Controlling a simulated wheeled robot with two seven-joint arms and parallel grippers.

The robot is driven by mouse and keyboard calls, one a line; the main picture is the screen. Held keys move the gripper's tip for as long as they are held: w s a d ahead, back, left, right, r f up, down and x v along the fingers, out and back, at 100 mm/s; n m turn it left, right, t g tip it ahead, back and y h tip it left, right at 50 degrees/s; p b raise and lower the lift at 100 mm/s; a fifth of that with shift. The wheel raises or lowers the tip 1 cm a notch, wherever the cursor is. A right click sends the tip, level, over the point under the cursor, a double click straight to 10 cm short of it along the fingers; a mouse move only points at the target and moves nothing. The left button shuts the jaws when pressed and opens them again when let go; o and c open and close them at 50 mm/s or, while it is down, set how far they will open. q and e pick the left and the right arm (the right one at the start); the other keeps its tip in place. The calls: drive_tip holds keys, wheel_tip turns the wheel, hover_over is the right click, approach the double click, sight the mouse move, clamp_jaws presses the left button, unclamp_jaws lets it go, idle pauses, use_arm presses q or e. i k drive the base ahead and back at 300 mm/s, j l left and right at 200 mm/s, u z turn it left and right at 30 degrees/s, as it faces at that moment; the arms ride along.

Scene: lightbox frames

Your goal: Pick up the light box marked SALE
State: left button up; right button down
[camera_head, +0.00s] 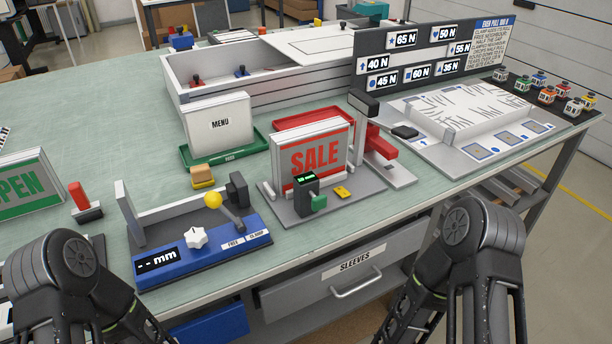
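My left arm is at the lower left and my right arm at the lower right, both short of the table's front edge. Neither arm's fingertips show, so the grippers are out of the picture. Nothing of mine touches the SALE box.
An OPEN box (28,184) is at far left. A blue gauge fixture (205,258) with a yellow-ball lever (213,200) sits left of SALE. A red-armed stand (378,146) is close on the right.

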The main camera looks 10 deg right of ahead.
sight(320, 148)
drive_tip(key=i+l, duration=0.15)
drive_tip(key=l, duration=0.25)
drive_tip(key=i+l+z, duration=0.1)
drive_tip(key=l, duration=0.25)
drive_tip(key=i+l, duration=0.2)
drive_tip(key=l, duration=0.2)
drive_tip(key=i+l+z, duration=0.1)
drive_tip(key=l, duration=0.25)
